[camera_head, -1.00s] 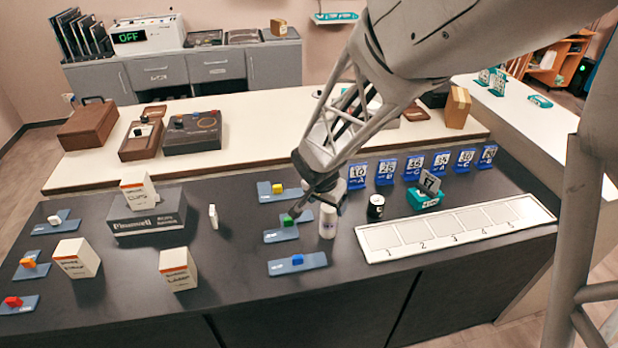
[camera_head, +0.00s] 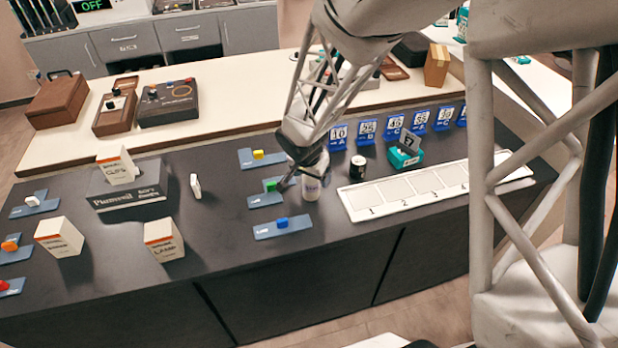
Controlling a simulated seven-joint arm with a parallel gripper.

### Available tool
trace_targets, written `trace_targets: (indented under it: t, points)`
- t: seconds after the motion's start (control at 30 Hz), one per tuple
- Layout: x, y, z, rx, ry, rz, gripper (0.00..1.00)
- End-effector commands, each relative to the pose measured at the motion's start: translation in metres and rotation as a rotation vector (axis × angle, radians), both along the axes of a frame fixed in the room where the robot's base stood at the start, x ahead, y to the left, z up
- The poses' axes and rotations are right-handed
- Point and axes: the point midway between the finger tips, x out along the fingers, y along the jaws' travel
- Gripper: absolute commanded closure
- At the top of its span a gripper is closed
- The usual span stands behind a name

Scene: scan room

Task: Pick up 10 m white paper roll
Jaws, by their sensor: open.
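A small white upright cylinder (camera_head: 311,185) with faint print stands on the dark counter right beside my gripper; it may be the white paper roll, but I cannot read its label. My gripper (camera_head: 298,176) is open and low over the counter, its fingers partly hidden. One dark finger reaches down left of the cylinder, near a green block on a blue-grey plate. I cannot tell whether the gripper touches the cylinder or is behind it. A thin white upright piece (camera_head: 195,186) stands farther left.
Blue-grey plates with a yellow block (camera_head: 258,154), green block (camera_head: 270,185) and blue block (camera_head: 282,223) lie around the gripper. White boxes (camera_head: 164,240) stand left.

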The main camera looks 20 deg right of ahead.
Motion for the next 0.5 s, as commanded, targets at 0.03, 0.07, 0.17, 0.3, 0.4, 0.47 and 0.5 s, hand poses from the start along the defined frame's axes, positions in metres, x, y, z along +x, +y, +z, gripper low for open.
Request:
trace_targets:
  t: [0.03, 0.07, 0.17, 0.3, 0.4, 0.47, 0.5]
  points:
    - [0.0007, -0.0008, -0.0031, 0.000, 0.000, 0.000, 0.20]
    - [0.0010, -0.0010, -0.0044, 0.000, 0.000, 0.000, 0.20]
    - [0.0017, -0.0014, -0.0064, 0.001, -0.002, 0.001, 0.20]
    - [0.0017, -0.0015, -0.0066, 0.001, -0.002, 0.001, 0.20]
    - [0.0017, -0.0015, -0.0066, 0.001, -0.002, 0.001, 0.20]
    - [0.0017, -0.0015, -0.0066, 0.001, -0.002, 0.001, 0.20]
    - [0.0017, -0.0015, -0.0066, 0.001, -0.002, 0.001, 0.20]
